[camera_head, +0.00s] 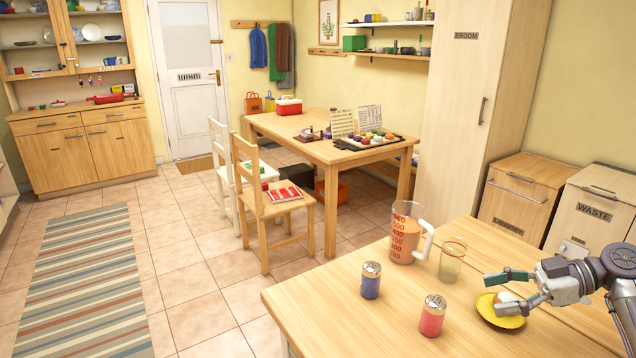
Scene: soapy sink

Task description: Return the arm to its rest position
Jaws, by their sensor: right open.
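My right gripper (507,292) comes in from the right edge, over the near wooden table (330,303). Its two green-tipped fingers are apart. It is above and partly in front of a yellow plate (486,311). A small brownish round item lies on that plate, partly hidden by the fingers; I cannot tell what it is. Nothing shows clearly held between the fingers. My left gripper is not in the head view.
A measuring jug (404,236), a glass (452,262), a blue shaker (370,282) and a red shaker (432,317) stand left of my gripper. The table's left part is clear. A laundry bin (520,195) and a waste bin (598,210) stand behind. Chairs and another table (322,150) are farther off.

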